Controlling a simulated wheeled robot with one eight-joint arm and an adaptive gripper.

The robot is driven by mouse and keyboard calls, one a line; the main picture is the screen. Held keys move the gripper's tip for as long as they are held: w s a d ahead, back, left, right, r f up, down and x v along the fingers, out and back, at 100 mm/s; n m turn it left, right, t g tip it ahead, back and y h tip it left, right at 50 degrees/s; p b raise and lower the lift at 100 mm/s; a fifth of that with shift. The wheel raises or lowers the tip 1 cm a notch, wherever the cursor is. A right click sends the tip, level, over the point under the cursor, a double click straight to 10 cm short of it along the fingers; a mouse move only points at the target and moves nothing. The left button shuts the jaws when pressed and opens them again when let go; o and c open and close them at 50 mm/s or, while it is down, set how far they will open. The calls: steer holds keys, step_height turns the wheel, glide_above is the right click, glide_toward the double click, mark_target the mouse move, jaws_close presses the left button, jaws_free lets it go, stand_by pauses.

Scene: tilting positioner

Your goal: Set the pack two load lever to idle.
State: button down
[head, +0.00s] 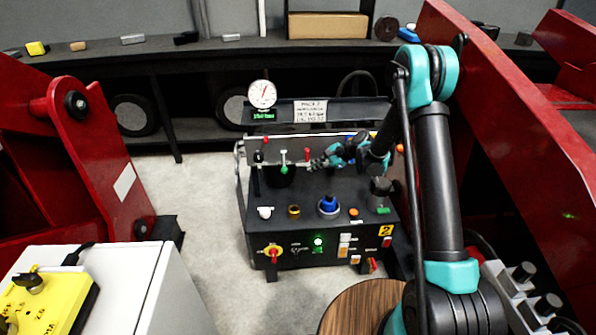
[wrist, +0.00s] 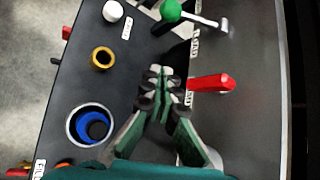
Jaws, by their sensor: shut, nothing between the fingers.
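The black pack with a yellow "2" plate (head: 345,243) stands in the middle of the head view. Its upper panel carries a green-knobbed lever (head: 283,157) and a red lever (head: 308,154). In the wrist view the green-knobbed lever (wrist: 172,11) is at the top, its metal arm pointing right. The red lever (wrist: 212,83) lies right of my fingertips, pointing sideways. Small labels beside both are hard to read, so I cannot tell surely which is the load lever. My gripper (wrist: 160,82) is shut and empty, close to the red lever, with no clear contact; it is also in the head view (head: 316,164).
A blue knob (head: 328,205), a brass ring (head: 294,211) and a white knob (head: 265,212) sit on the pack's deck. A dial gauge (head: 262,94) stands above. Red frames (head: 90,150) flank the pack. Clear floor (head: 205,200) lies left of it.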

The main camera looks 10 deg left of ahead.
mark_target(285, 169)
steer(key=s+a+f, duration=0.1)
steer(key=a+f, duration=0.2)
steer(key=a, duration=0.5)
steer(key=shift+a, duration=0.3)
steer(key=shift+s+r+m+g, duration=0.15)
steer(key=shift+r+m+g, duration=0.2)
steer(key=shift+g, duration=0.15)
stand_by(0.5)
steer(key=r+g, duration=0.1)
steer(key=r+m+g+h, duration=0.1)
steer(key=r+g, duration=0.1)
steer(key=shift+s+d+r+m+g+h, duration=0.2)
steer(key=shift+s+r+m+g+h, duration=0.05)
steer(key=shift+s+m+g+h, duration=0.1)
steer(key=shift+r, duration=0.65)
steer(key=shift+w+a+r, duration=0.1)
steer(key=shift+w+r, duration=0.1)
steer(key=shift+r, duration=0.8)
